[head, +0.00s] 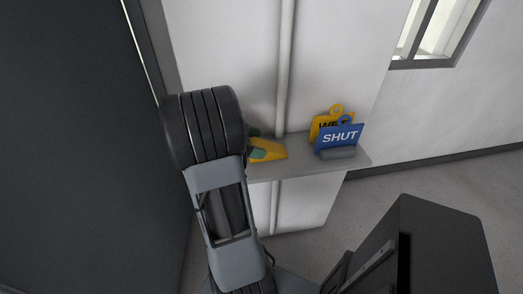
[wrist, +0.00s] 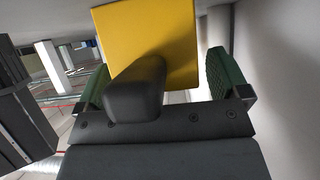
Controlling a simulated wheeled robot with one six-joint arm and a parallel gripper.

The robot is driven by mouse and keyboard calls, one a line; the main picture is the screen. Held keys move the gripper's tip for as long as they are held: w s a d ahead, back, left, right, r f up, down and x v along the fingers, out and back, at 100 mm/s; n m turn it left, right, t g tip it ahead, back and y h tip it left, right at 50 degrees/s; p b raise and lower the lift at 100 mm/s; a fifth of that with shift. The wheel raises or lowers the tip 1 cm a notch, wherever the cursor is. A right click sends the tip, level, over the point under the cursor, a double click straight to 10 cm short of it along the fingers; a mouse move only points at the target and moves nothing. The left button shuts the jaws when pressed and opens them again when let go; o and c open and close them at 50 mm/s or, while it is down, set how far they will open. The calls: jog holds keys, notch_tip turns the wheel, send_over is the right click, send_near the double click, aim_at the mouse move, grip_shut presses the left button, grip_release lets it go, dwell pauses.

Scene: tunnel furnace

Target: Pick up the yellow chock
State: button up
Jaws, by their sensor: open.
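The yellow chock (head: 275,152) lies on the grey shelf (head: 310,167) on the white wall column in the head view, its left part hidden by my gripper. In the wrist view the yellow chock (wrist: 172,30) shows as a broad yellow face between and beyond the two green finger pads. My gripper (wrist: 157,65) is open around it. A gap shows between the chock and the right pad; contact on the left is unclear. In the head view my arm hides most of the gripper (head: 256,143); only bits of green finger show.
A blue SHUT tag (head: 340,139) and a yellow tag (head: 325,120) behind it stand in a grey holder (head: 338,153) on the shelf, right of the chock. A vertical pipe (head: 284,70) runs down the column behind the shelf. A dark panel (head: 80,150) stands left.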

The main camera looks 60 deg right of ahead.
jog(key=c, duration=1.3)
jog(key=shift+r, duration=0.1)
